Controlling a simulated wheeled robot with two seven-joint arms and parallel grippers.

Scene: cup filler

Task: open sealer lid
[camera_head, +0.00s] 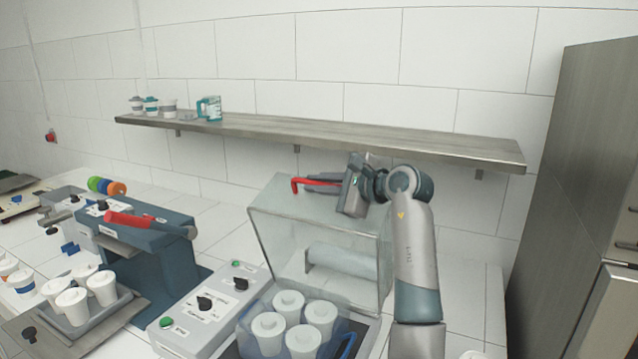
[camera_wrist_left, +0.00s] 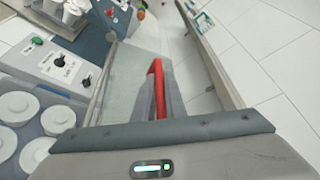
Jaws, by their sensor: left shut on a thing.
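The sealer lid (camera_head: 264,228) is a clear box-shaped cover with pale edges. It stands raised and tilted back behind the cups, its open side facing me. A red handle (camera_head: 296,184) sits at its upper edge. My left gripper (camera_head: 318,183) is shut on this handle at the top of the lid. The wrist view shows the red handle (camera_wrist_left: 158,82) between the grey fingers (camera_wrist_left: 160,98). My right gripper is not in view.
A control box (camera_head: 208,308) with knobs stands left of the cups. A blue machine (camera_head: 148,232) with a red lever and a cup tray (camera_head: 75,325) are farther left. A metal shelf (camera_head: 330,135) runs just above my gripper. A tall steel cabinet (camera_head: 570,170) stands right.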

